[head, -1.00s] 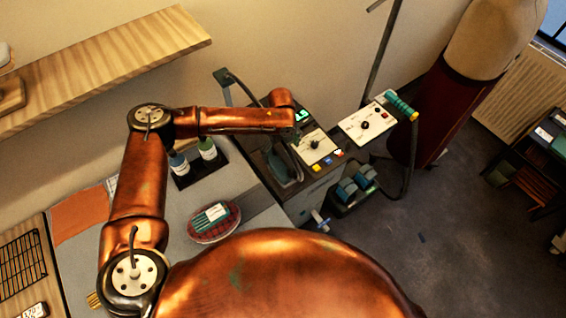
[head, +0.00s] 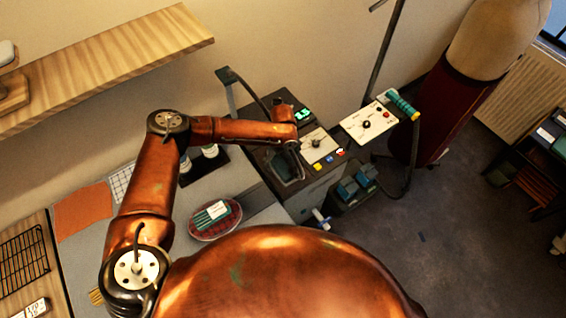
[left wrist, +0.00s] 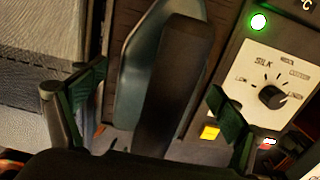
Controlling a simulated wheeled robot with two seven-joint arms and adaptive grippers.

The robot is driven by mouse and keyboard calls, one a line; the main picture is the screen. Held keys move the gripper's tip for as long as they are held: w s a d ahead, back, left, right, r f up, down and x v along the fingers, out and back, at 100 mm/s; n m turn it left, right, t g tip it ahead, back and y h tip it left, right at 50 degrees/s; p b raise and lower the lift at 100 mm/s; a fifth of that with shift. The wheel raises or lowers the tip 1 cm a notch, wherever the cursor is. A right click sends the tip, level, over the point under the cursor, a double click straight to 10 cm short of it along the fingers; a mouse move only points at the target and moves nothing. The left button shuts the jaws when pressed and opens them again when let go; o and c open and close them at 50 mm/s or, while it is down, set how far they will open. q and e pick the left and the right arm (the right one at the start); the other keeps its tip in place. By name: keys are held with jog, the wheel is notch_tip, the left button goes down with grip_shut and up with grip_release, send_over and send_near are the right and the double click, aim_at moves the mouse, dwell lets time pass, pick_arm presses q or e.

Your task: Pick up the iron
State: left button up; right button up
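The iron, with a teal-grey body (left wrist: 133,75) and a thick dark handle (left wrist: 178,75), sits on the dark top of the control station in the left wrist view. In the head view it (head: 286,168) lies just below my left wrist, partly covered. My left gripper (left wrist: 150,108) is open, one finger on each side of the iron, with visible gaps between the fingers and the handle. In the head view the left gripper (head: 294,150) is mostly hidden by its own arm. My right gripper is not in view.
A panel with a dial (left wrist: 272,97) and coloured buttons lies right of the iron. A second panel (head: 367,123) with a green-handled hose stands further right. A plaid round cushion (head: 214,219) lies on the table. A wooden shelf (head: 110,70) juts from the wall.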

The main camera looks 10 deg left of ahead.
pick_arm(q)
jog(key=c, duration=2)
jog(key=shift+w+r, duration=0.1)
jog(key=shift+w, duration=0.05)
jog(key=shift+c, duration=0.6)
